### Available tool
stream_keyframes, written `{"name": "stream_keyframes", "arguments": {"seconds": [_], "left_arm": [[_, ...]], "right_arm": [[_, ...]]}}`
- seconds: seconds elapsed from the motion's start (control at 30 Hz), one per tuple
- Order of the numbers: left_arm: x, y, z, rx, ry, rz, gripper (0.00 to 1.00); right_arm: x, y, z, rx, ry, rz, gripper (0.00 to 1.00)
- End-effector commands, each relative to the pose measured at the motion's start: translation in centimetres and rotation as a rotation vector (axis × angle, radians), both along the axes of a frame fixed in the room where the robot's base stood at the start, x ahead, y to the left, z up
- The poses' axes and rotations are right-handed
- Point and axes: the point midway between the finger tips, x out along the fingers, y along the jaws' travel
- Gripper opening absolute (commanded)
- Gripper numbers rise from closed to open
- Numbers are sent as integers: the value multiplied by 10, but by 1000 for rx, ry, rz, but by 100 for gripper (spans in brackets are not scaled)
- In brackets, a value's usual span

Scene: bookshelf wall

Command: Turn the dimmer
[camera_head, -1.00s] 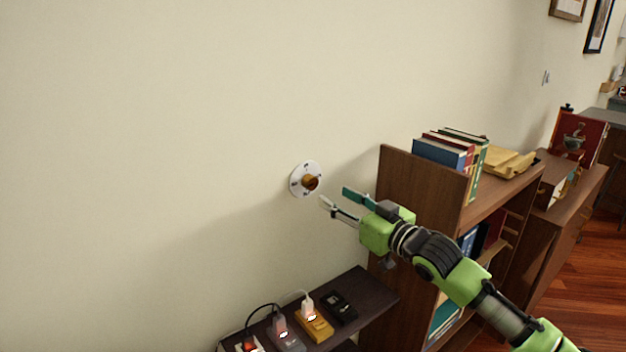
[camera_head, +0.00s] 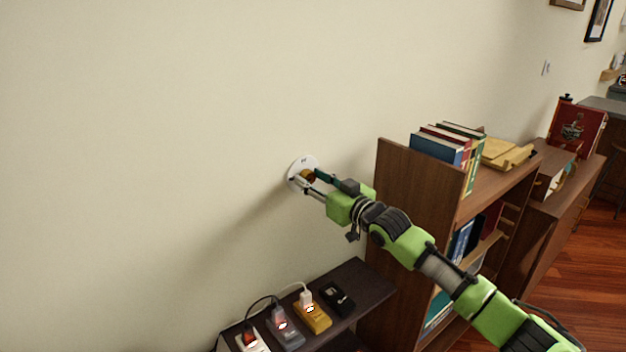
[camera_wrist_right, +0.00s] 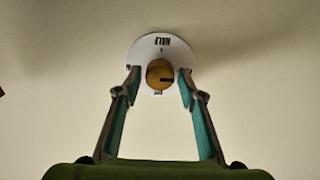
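The dimmer is a round white plate (camera_head: 301,163) on the wall with an orange-brown knob (camera_head: 309,174) at its centre. In the right wrist view the plate (camera_wrist_right: 160,45) has dark lettering at its top edge, and the knob (camera_wrist_right: 158,70) has a dark mark on its right part. My right gripper (camera_head: 311,179) is at the dimmer, partly covering it. In the wrist view its two fingers (camera_wrist_right: 159,80) stand open on either side of the knob, with a small gap on each side. My left gripper is not in view.
A brown bookshelf (camera_head: 402,190) with books (camera_head: 440,148) on top stands right of the dimmer. Below, a dark low shelf (camera_head: 372,285) holds a yellow device (camera_head: 313,318) and several others with cables. The wall left of and above the dimmer is bare.

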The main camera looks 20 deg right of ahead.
Motion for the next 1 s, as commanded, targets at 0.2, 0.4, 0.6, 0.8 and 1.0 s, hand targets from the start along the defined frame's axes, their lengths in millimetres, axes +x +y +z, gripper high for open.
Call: {"name": "stream_keyframes", "arguments": {"seconds": [0.2,0.4,0.6,0.8,1.0], "left_arm": [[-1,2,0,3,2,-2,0],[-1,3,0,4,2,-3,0],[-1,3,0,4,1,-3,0],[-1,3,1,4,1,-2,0],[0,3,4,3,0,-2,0]], "right_arm": [[0,0,0,0,0,0,4],[0,0,0,-16,-5,0,4],[0,0,-1,-90,-32,0,4],[0,0,0,-231,-82,-1,4],[-1,1,0,-409,-147,0,4]]}}
